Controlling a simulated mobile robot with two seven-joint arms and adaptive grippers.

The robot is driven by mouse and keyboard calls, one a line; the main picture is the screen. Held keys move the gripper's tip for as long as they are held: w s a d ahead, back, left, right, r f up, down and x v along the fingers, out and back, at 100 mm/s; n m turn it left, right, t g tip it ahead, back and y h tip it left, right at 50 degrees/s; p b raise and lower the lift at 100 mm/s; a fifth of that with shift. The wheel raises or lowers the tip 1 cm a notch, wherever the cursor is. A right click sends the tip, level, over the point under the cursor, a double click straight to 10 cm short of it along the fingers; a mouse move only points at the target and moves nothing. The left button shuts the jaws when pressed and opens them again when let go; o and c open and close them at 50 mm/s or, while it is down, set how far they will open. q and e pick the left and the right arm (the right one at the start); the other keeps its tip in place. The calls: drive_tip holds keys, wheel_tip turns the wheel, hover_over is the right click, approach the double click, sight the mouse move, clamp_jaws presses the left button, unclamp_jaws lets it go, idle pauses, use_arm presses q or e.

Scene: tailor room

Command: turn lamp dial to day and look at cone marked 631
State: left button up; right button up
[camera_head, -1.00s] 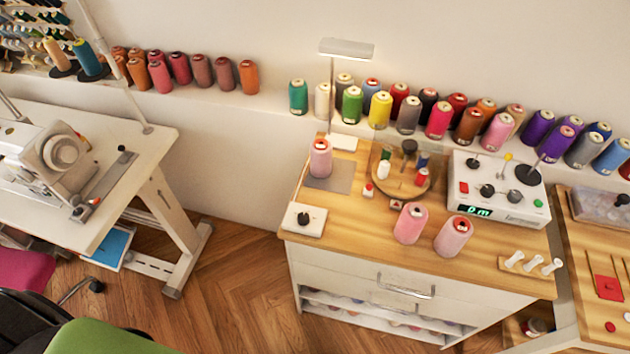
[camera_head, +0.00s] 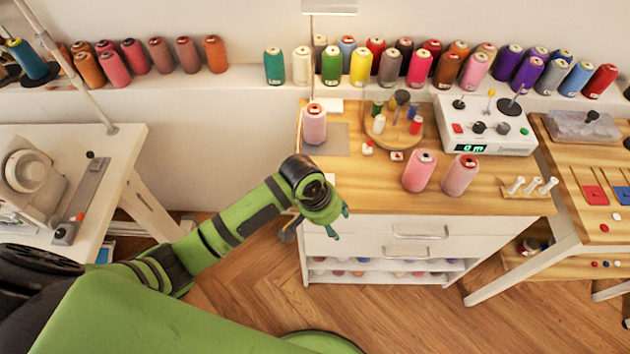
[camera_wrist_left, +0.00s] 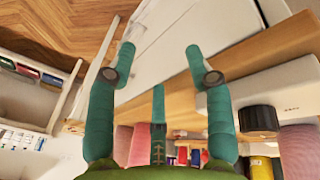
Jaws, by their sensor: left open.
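The lamp (camera_head: 329,6) stands at the back left of the wooden table, its head cut by the top edge. A pink cone (camera_head: 314,124) stands under it on a grey mat. Two more pink cones (camera_head: 419,170) (camera_head: 460,174) stand near the table's middle. I cannot read a number on any cone. My left gripper (camera_head: 340,224) is open and empty at the table's front left corner. My arm hides the dial box in the head view. The left wrist view shows the white dial box (camera_wrist_left: 280,92) with its black dial (camera_wrist_left: 258,121), right of my fingers (camera_wrist_left: 161,76) and apart from them.
A white control box (camera_head: 485,125) with knobs and a green display stands at the back right. A round wooden stand (camera_head: 390,135) holds small spools. Many coloured cones line the wall ledge. The drawer front (camera_head: 380,230) is near my gripper.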

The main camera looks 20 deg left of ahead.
use_arm(q)
drive_tip(key=w+a+r+y, duration=0.1)
drive_tip(key=w+a+r, duration=0.1)
drive_tip(key=r, duration=0.1)
drive_tip(key=w+a+r+n+g+y, duration=0.1)
drive_tip(key=w+a+r, duration=0.1)
drive_tip(key=r, duration=0.2)
drive_tip(key=w+a+r+n+y, duration=0.1)
drive_tip(key=w+r, duration=0.1)
drive_tip(key=r, duration=0.2)
drive_tip(key=shift+a+g, duration=0.3)
drive_tip(key=shift+a, duration=0.1)
drive_tip(key=shift+a+r, duration=0.2)
drive_tip(key=shift+a, duration=0.1)
drive_tip(key=shift+a+f+n, duration=0.1)
drive_tip(key=shift+n, duration=0.2)
wheel_tip(320, 180, down, 7)
drive_tip(key=shift+r+p, duration=0.15)
drive_tip(key=shift+p, duration=0.2)
clamp_jaws()
